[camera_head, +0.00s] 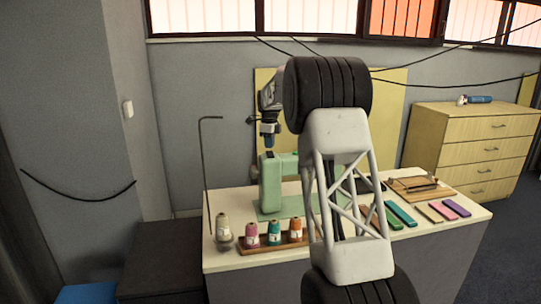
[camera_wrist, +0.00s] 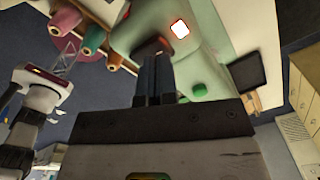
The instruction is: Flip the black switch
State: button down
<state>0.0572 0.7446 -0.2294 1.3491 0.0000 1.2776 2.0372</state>
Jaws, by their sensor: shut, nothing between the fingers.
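A pale green sewing machine (camera_head: 270,186) stands on the white table, partly hidden behind my arm; its green body also fills the upper middle of the wrist view (camera_wrist: 205,60). A small dark piece with a reddish edge (camera_wrist: 152,45), perhaps the black switch, shows on the machine right at my fingertips and is partly covered by them. Beside it is a bright white square with a red rim (camera_wrist: 180,29). My gripper (camera_head: 268,144) points down over the machine's left end; its fingers (camera_wrist: 156,62) are together and empty. I cannot tell whether they touch the dark piece.
Thread cones (camera_head: 273,233) stand on a wooden rack at the table's front, with another cone (camera_head: 223,228) beside a thin metal stand (camera_head: 204,170). Coloured flat pieces (camera_head: 400,213) and a wooden board (camera_head: 420,188) lie right. A drawer cabinet (camera_head: 475,150) stands behind.

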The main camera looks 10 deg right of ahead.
aim_at(269, 152)
jog(key=shift+f, duration=1.15)
dwell(1.1)
jog(key=shift+r, duration=0.15)
jog(key=shift+r, duration=3.4)
jog(key=shift+s+r, duration=0.4)
jog(key=shift+s, duration=0.1)
jog(key=s+a+r+n, duration=0.1)
jog(key=s+r+n, duration=0.25)
jog(key=s, duration=0.85)
jog(key=s+a+r+n+t, duration=0.1)
jog(key=s+r+n, duration=0.3)
jog(key=s, duration=0.8)
jog(key=s+a+r+n, duration=0.2)
jog(key=s+n, duration=0.3)
jog(key=s, duration=0.7)
jog(key=s+f+n, duration=0.3)
jog(key=s+f, duration=0.1)
jog(key=s, duration=0.8)
jog(key=s+a+f+n+t, duration=0.1)
jog(key=s+f+n, duration=0.3)
jog(key=s, duration=0.9)
jog(key=s+f+n, duration=0.4)
jog(key=s+f, duration=0.2)
jog(key=s, duration=0.7)
jog(key=shift+s+a+f+t, duration=0.15)
jog(key=shift+a+t, duration=0.15)
